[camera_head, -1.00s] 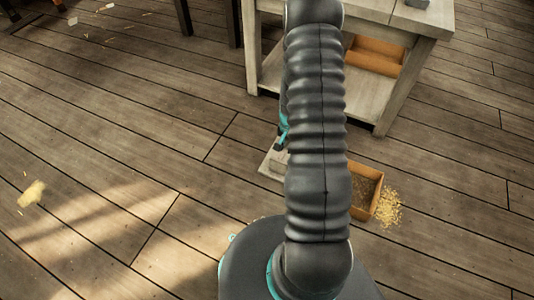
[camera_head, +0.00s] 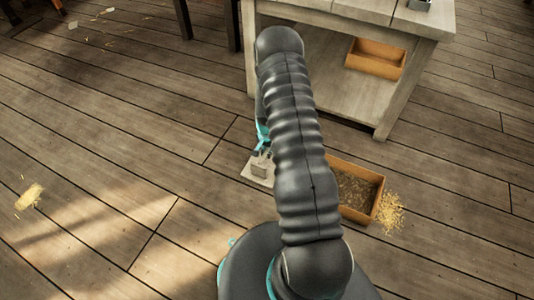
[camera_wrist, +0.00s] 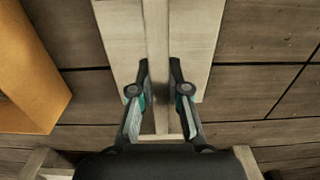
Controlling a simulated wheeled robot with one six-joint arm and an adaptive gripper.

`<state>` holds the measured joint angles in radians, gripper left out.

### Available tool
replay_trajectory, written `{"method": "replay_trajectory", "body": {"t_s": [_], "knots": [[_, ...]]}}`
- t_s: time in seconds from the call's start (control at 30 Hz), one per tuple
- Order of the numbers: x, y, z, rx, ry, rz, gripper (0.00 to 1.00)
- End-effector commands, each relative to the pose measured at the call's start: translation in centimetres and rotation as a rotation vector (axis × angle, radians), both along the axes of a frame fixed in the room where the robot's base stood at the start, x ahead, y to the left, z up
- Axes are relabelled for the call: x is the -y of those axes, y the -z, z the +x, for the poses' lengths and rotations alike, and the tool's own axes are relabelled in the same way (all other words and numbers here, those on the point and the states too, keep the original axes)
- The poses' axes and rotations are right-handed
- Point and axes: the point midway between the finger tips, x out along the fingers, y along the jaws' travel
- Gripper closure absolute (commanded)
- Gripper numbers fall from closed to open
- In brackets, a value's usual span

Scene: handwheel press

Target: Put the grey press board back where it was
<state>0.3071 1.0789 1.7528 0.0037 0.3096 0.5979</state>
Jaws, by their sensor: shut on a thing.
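The press board (camera_head: 255,178) is a pale grey slab with a small block-like grip on top, partly hidden behind my arm in the head view. In the wrist view the board (camera_wrist: 197,40) runs away from me, with a raised rib (camera_wrist: 156,30) along its middle. My gripper (camera_wrist: 160,66) has one finger on each side of this rib and is shut on it. In the head view only a teal part of my gripper (camera_head: 263,135) shows, just above the board. I cannot tell whether the board touches the floor.
An orange-brown box (camera_head: 357,190) with dark contents stands on the floor right of my arm, with yellowish shavings (camera_head: 391,215) beside it. A pale wooden bench (camera_head: 345,95) stands behind, with another orange box (camera_head: 376,60) on its lower shelf. Open floor lies to the left.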

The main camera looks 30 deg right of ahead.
Motion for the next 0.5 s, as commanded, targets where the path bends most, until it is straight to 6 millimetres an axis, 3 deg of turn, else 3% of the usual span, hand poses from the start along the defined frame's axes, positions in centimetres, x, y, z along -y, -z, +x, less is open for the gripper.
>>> {"method": "replay_trajectory", "body": {"t_s": [0.4, 0.43, 0.5], "knots": [[0.01, 0.73, 0.06, 0.001, 0.0, 0.0, 1.0], [0.0, 0.75, 0.03, 0.001, 0.0, 0.0, 0.82], [0.01, 0.65, 0.02, 0.001, 0.0, -0.001, 0.65]]}}
